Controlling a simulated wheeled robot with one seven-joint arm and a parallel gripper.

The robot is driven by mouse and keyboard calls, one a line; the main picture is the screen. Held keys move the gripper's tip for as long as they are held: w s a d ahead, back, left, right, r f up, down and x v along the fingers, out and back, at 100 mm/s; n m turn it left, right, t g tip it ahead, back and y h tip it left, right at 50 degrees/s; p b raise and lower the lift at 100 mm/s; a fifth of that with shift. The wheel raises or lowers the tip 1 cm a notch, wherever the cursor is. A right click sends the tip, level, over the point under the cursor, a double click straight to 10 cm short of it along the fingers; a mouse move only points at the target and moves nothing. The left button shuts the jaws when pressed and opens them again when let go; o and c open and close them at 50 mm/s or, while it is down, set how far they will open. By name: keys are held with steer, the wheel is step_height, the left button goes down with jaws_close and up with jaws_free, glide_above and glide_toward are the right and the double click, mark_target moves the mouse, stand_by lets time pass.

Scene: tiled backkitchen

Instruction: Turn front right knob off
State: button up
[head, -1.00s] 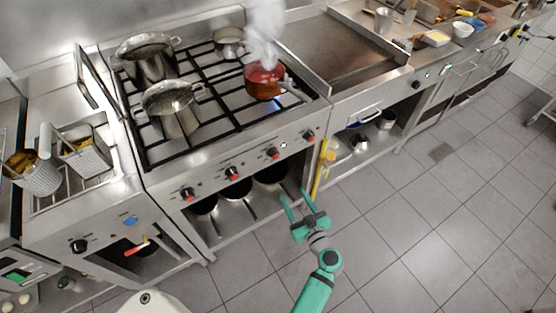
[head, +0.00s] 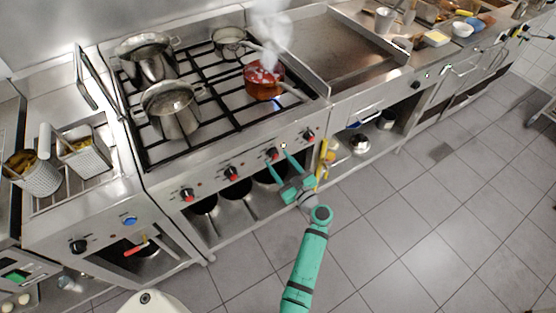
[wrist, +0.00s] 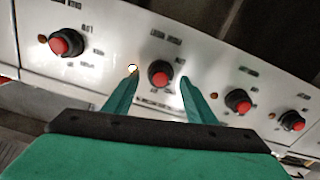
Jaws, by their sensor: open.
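The stove front (head: 250,165) has a row of black knobs with red centres. The third knob from the left (head: 271,154) is right at my gripper (head: 277,157); the rightmost knob (head: 308,135) is further right. In the wrist view, my open fingers reach out on both sides of one red-centred knob (wrist: 160,74), with nothing gripped; contact cannot be told. The panel lettering looks upside down there and is too blurred to read. A steaming red pot (head: 262,82) sits on the right front burner, with a bluish flame glow beside it.
Metal pots (head: 171,108) stand on the left burners and a small pan (head: 229,42) at the back. Neighbouring knobs (wrist: 67,43) (wrist: 238,101) flank my fingers in the wrist view. Below the panel is an open shelf with dark pans (head: 236,192). The tiled floor (head: 420,220) at right is clear.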

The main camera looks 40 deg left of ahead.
steer(key=shift+w+a, duration=0.25)
steer(key=shift+a, duration=0.45)
steer(key=c, duration=1)
steer(key=shift+c, duration=0.2)
